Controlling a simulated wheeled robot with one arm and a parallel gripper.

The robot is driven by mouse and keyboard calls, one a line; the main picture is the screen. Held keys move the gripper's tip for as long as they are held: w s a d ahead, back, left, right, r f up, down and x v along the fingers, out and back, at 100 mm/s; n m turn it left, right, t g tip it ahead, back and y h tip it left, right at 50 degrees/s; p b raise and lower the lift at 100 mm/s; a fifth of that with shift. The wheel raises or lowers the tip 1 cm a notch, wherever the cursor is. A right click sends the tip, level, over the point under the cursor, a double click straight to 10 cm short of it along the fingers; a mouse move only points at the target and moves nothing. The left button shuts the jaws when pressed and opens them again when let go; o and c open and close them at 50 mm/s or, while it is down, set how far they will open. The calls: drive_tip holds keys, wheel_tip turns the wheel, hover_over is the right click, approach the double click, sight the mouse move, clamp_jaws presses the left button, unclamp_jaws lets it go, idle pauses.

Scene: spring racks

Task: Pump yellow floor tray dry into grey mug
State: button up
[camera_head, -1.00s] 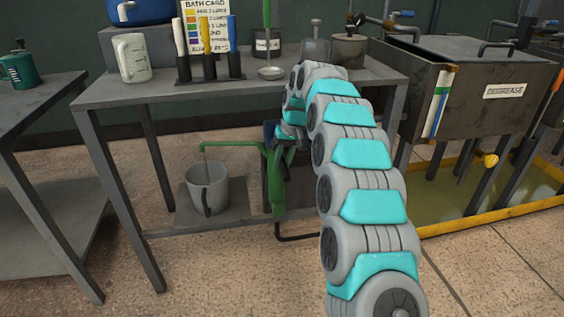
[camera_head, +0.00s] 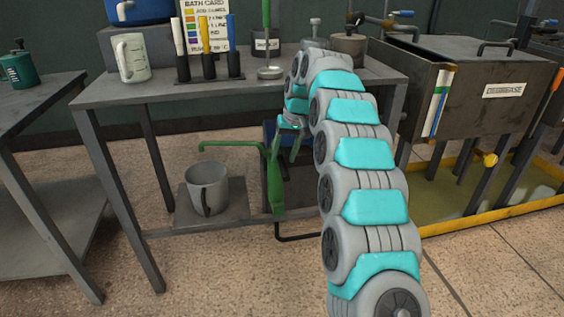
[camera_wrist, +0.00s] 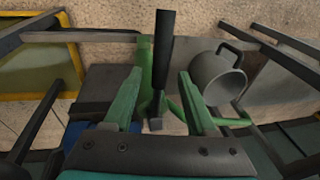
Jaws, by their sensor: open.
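The green pump (camera_head: 275,185) stands beside the bench's lower shelf, its spout (camera_head: 228,145) reaching left above the grey mug (camera_head: 208,187). The mug stands upright on the shelf; its contents are not clear. In the wrist view the mug (camera_wrist: 213,78) is right of the pump's dark-gripped lever (camera_wrist: 163,50). My gripper (camera_head: 288,150) is open near the pump's top. In the wrist view, the lever shows between my gripper's separated fingers (camera_wrist: 160,75); contact cannot be told. The yellow floor tray (camera_head: 490,217) lies under the tank at right, with olive liquid on its floor.
The bench top (camera_head: 150,92) holds a measuring jug (camera_head: 132,58), a rack of coloured handles (camera_head: 208,75) and pots. A dark degrease tank (camera_head: 490,90) stands at right. A black hose (camera_head: 300,238) runs low by the pump. Floor in front is clear.

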drive_tip(key=v, duration=0.4)
drive_tip(key=shift+s+d+r, duration=0.1)
drive_tip(key=shift+r, duration=0.1)
